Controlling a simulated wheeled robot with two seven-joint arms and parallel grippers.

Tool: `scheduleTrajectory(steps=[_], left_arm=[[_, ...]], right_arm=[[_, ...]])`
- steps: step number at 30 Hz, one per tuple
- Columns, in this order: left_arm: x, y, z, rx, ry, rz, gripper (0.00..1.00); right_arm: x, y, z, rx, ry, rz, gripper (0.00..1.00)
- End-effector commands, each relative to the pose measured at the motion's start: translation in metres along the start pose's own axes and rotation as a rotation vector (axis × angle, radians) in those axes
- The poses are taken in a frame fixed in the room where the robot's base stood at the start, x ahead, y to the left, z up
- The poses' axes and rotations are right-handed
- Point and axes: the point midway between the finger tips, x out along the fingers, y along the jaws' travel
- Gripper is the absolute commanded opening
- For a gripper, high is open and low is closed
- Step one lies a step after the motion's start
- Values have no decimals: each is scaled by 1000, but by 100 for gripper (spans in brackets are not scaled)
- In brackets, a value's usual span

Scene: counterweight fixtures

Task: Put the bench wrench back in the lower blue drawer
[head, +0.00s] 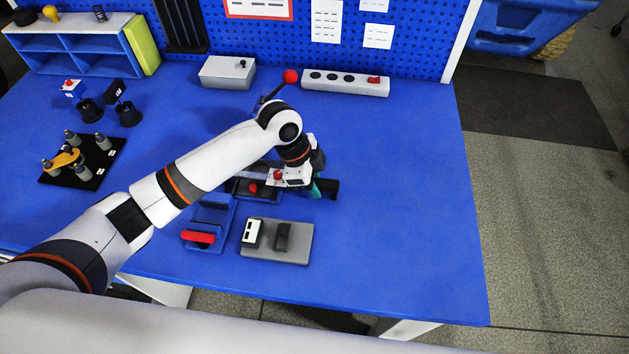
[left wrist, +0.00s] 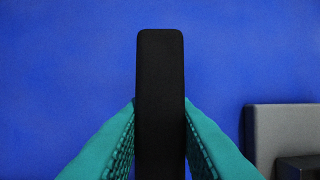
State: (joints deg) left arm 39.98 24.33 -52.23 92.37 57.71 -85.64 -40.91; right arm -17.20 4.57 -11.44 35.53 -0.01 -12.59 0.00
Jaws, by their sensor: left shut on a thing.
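My left gripper (head: 317,188) is over the middle of the blue bench. Its teal fingers are shut on a black bar (head: 332,189). In the left wrist view the black bar (left wrist: 160,100) stands between the two fingers (left wrist: 160,140), with plain blue benchtop behind it. Its shape fits a handle, but I cannot tell if it is the bench wrench, as the wrist hides the rest. I cannot tell whether it touches the bench. I cannot make out a lower blue drawer. My right gripper is not in view.
A grey plate with black and white blocks (head: 296,251) and a blue fixture with a red bar (head: 200,237) lie in front of the gripper. A black board with pegs (head: 107,159) is at left. A white switch strip (head: 345,83) is behind. The bench's right side (head: 410,200) is clear.

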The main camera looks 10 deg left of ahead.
Motion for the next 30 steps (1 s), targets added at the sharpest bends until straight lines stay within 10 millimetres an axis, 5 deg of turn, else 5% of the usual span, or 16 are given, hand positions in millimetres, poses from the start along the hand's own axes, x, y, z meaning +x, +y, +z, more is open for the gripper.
scheduleTrajectory(steps=[7, 8, 12, 23, 30], left_arm=[[1, 0, 0, 1, -1, 1, 0], [3, 0, -1, 0, 0, -1, 25], [2, 0, 0, 0, 0, -1, 45], [-4, 0, 0, 1, 0, 1, 45], [-47, 1, 0, 2, 0, 4, 45]], right_arm=[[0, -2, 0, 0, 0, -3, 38], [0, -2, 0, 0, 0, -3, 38], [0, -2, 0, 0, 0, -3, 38], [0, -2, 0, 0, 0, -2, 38], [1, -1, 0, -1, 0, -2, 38]])
